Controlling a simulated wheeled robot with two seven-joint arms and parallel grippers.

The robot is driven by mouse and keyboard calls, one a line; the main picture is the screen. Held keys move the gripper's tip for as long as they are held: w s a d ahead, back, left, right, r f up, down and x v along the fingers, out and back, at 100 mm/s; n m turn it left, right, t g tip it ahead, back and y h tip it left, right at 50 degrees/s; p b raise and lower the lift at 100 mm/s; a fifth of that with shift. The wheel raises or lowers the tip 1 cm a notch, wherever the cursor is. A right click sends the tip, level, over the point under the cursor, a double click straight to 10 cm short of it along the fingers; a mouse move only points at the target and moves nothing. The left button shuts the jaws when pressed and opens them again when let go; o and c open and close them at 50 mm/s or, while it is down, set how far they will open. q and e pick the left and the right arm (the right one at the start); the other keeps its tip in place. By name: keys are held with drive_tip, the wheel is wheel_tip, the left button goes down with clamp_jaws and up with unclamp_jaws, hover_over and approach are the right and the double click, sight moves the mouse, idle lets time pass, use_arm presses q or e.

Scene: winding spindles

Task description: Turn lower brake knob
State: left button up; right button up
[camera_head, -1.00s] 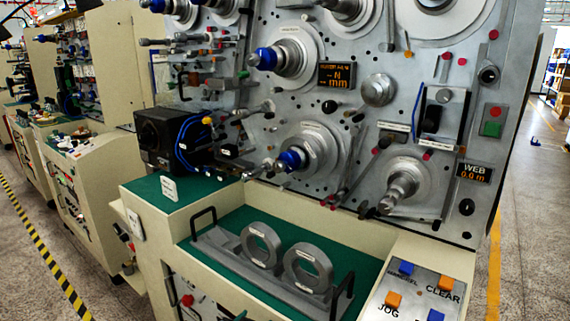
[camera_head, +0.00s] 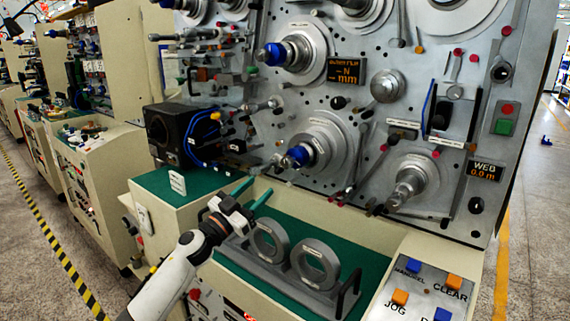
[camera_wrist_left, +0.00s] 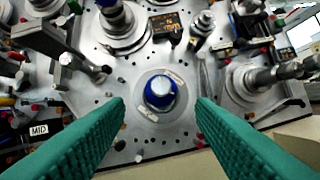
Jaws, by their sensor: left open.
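The lower blue brake knob (camera_head: 300,156) caps a round metal spindle on the grey machine panel (camera_head: 290,108). In the left wrist view the blue knob (camera_wrist_left: 160,92) sits near the middle, seen end-on inside its grey disc. My left gripper (camera_head: 254,191) has long green fingers spread apart, with nothing between them. It is below and to the left of the knob in the head view, apart from it. In the left wrist view the fingers (camera_wrist_left: 161,103) frame the knob from either side. My right gripper is not in view.
An upper blue knob (camera_head: 272,54) is on another spindle above. A black box (camera_head: 178,135) stands on the green shelf to the left. Two grey rings (camera_head: 316,263) stand on a holder in the green tray below. Bare spindles and pins jut from the panel nearby.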

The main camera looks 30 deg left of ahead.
sight(284, 164)
use_arm(q)
drive_tip(key=p+x, duration=0.2)
drive_tip(key=x, duration=0.8)
drive_tip(key=shift+w+d+r+p, duration=0.1)
drive_tip(key=shift+r+p, duration=0.05)
drive_tip(key=shift+p, duration=0.15)
drive_tip(key=shift+w+d+r, duration=0.1)
drive_tip(key=shift+w+r, duration=0.05)
drive_tip(key=shift+w, duration=0.5)
drive_tip(key=shift+c, duration=0.5)
drive_tip(key=c, duration=0.9)
